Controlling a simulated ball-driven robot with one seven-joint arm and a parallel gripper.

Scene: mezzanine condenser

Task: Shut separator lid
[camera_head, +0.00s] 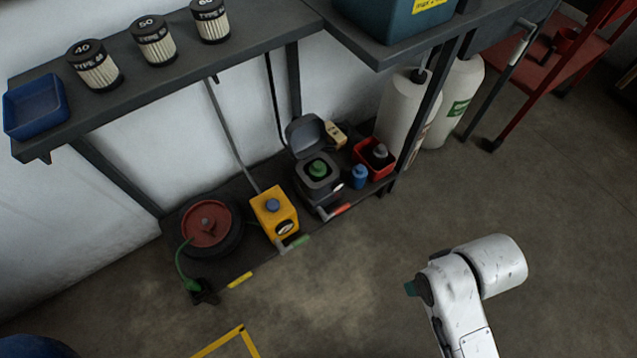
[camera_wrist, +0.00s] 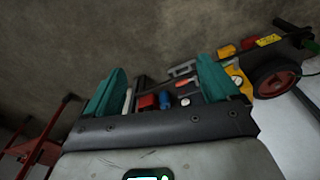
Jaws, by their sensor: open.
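The separator is a dark grey box (camera_head: 319,182) on the low shelf in the head view. Its grey lid (camera_head: 304,135) stands open, tilted up at the back toward the wall. A green round part (camera_head: 317,168) shows inside. My gripper (camera_wrist: 160,66) has its two teal fingers spread apart with nothing held between them. In the head view my gripper is mostly hidden behind my white arm, with a bit of teal (camera_head: 410,288) showing, out over the floor and apart from the separator. In the wrist view the shelf items are small and far off; the lid is hard to make out.
Beside the separator are a yellow box (camera_head: 274,216), a red bin (camera_head: 374,160) and a blue bottle (camera_head: 359,176). A red-topped reel (camera_head: 208,224) stands at left. An upper shelf (camera_head: 185,75) overhangs behind. Floor in front is clear.

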